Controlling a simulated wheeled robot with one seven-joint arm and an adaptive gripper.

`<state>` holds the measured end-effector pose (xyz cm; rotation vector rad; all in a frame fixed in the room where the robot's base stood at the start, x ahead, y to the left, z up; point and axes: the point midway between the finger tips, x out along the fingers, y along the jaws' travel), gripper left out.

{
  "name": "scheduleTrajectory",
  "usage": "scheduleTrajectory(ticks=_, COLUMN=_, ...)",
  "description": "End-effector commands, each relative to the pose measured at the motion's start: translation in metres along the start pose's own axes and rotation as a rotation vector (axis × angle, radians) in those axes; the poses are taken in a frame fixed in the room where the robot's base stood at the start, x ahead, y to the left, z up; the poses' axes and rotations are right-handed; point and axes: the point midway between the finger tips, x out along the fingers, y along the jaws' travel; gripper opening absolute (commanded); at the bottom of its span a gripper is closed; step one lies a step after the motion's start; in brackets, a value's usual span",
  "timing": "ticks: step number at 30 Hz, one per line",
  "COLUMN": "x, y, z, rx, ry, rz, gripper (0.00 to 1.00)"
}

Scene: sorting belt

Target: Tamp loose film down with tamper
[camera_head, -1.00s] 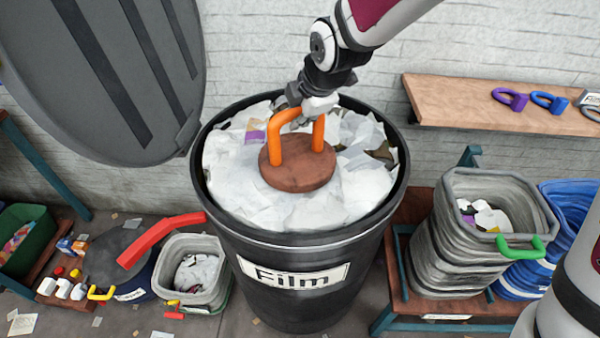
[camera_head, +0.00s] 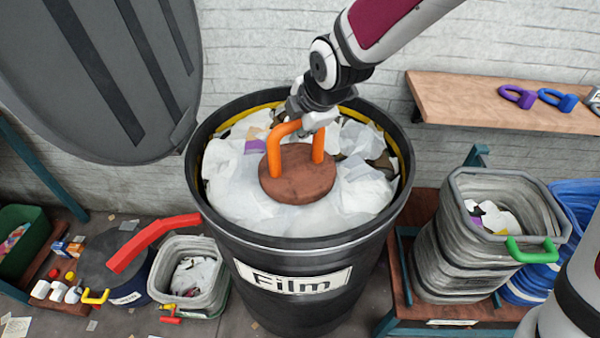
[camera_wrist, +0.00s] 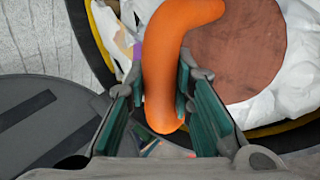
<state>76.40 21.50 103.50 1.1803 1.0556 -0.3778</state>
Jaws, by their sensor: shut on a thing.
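The tamper has a round brown wooden disc (camera_head: 298,186) and an orange looped handle (camera_head: 274,155). My gripper (camera_head: 312,118) is shut on the top of the handle. In the wrist view the orange handle (camera_wrist: 170,65) passes between the two green-padded fingers of my gripper (camera_wrist: 182,105), with the brown disc (camera_wrist: 240,45) beyond it. The disc rests on the loose white film (camera_head: 240,190) in the black bin labelled Film (camera_head: 300,305). The film's surface lies below the bin's rim, and a yellow band shows inside the rim. The film under the disc is hidden.
The bin's large grey lid (camera_head: 110,80) stands open at the upper left. A wooden shelf (camera_head: 460,95) with coloured handles is at the right wall. Grey (camera_head: 440,265) and blue bins stand at the right, and a small grey bin (camera_head: 205,300) stands at the lower left.

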Motion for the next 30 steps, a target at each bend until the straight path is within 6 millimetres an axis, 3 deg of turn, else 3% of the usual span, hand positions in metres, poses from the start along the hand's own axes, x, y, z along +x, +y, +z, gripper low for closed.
scheduleTrajectory(ticks=10, x=0.013, y=-0.012, z=0.000, rx=0.000, ry=0.000, rz=-0.011, gripper=0.00)
scheduleTrajectory(ticks=30, x=-0.014, y=0.007, z=-0.001, rx=0.001, ry=0.000, rz=-0.007, gripper=0.00)
